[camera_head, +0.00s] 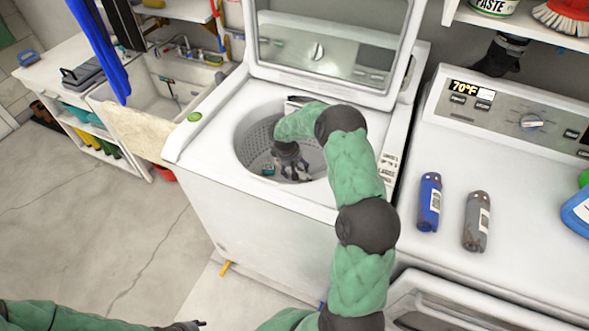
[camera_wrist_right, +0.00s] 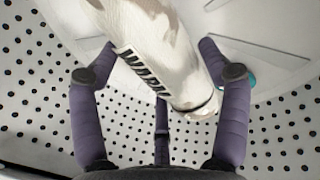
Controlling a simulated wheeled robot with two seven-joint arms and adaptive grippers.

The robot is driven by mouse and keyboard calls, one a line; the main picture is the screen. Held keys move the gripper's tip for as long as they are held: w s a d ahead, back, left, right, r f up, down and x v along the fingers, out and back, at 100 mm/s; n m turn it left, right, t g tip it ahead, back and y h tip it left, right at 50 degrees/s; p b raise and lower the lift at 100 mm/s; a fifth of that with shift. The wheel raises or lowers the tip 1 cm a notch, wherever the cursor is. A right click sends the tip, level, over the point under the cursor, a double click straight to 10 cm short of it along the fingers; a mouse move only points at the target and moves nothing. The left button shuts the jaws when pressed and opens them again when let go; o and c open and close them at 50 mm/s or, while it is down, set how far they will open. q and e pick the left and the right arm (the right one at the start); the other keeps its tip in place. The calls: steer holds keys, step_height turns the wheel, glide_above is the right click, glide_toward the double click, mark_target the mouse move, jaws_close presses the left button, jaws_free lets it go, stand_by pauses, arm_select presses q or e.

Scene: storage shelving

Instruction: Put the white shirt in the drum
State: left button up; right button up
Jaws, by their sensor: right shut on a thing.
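The white shirt (camera_wrist_right: 160,50) is a rolled white bundle with dark lettering in the right wrist view. It lies between the purple fingers of my right gripper (camera_wrist_right: 162,75), which is shut on it. In the head view my right gripper (camera_head: 290,172) is down inside the drum (camera_head: 247,143) of the open-topped washer; I cannot make out the shirt there. The perforated drum wall fills the wrist view's background. My left gripper (camera_head: 190,325) only just shows at the bottom edge of the head view, and its jaws are unclear.
The washer's lid (camera_head: 330,75) stands open behind the drum. A small teal item (camera_head: 267,170) shows inside the drum. A blue roll (camera_head: 429,202) and a grey roll (camera_head: 476,222) lie on the neighbouring machine at right.

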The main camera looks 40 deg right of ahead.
mark_target(289, 172)
steer(key=shift+r, duration=0.1)
steer(key=shift+f+b, duration=0.4)
steer(key=shift+f, duration=0.15)
steer(key=shift+f, duration=0.15)
steer(key=o, duration=1.2)
steer(key=shift+o, duration=0.2)
steer(key=shift+r, duration=0.35)
steer(key=p+v, duration=0.4)
steer(key=v, duration=0.8)
steer(key=shift+r, duration=0.3)
